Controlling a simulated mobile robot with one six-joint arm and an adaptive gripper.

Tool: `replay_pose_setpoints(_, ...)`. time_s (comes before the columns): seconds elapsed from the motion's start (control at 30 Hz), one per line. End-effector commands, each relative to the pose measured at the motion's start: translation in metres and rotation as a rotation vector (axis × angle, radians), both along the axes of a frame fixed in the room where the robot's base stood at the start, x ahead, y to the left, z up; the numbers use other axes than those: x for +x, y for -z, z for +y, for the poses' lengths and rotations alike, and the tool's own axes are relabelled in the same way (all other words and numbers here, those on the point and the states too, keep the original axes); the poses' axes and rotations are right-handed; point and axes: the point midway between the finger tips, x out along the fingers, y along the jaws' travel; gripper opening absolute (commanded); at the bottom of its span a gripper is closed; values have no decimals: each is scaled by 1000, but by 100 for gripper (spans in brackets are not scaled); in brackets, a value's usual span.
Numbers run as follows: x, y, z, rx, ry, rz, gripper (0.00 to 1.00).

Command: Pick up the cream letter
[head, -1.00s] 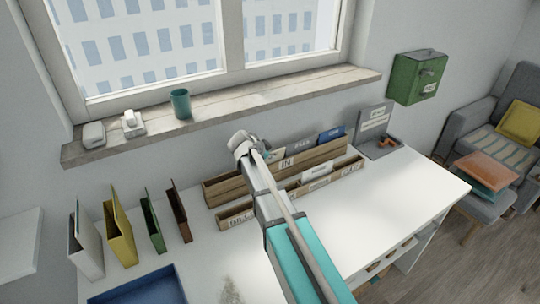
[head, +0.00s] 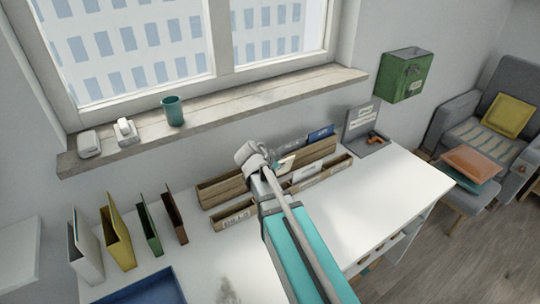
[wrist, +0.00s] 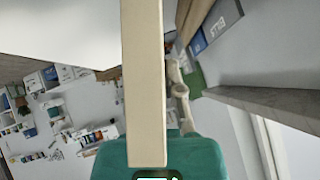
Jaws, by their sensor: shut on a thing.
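The cream letter (head: 286,163) shows as a small pale piece beside my gripper (head: 268,160) in the head view, above the wooden letter rack (head: 222,190). In the wrist view the letter (wrist: 145,80) is a long cream slab reaching from the top edge down to the teal gripper body. My gripper is shut on it. One pale gripper finger (wrist: 178,92) shows right of the slab; the other is hidden. My arm covers part of the rack in the head view.
Blue (head: 320,133) and white (head: 306,173) envelopes stand in the rack. Folders (head: 117,235) and a blue tray (head: 140,292) are at left. A teal cup (head: 173,112) stands on the windowsill. A green box (head: 403,78) hangs on the wall. The desk's right part (head: 385,195) is clear.

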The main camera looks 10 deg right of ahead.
Motion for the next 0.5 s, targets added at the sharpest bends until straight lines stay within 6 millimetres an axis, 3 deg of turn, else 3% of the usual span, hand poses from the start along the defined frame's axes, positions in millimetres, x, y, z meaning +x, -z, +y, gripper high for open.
replay_pose_setpoints(0.03, -17, 0, -5, 0, 1, 1, 0)
replay_pose_setpoints(0.13, -35, 0, -11, 0, 1, 0, 0)
replay_pose_setpoints(0.33, -59, 0, -19, 0, 1, 0, 0)
replay_pose_setpoints(0.5, -73, -11, -24, -34, 1, 105, 0)
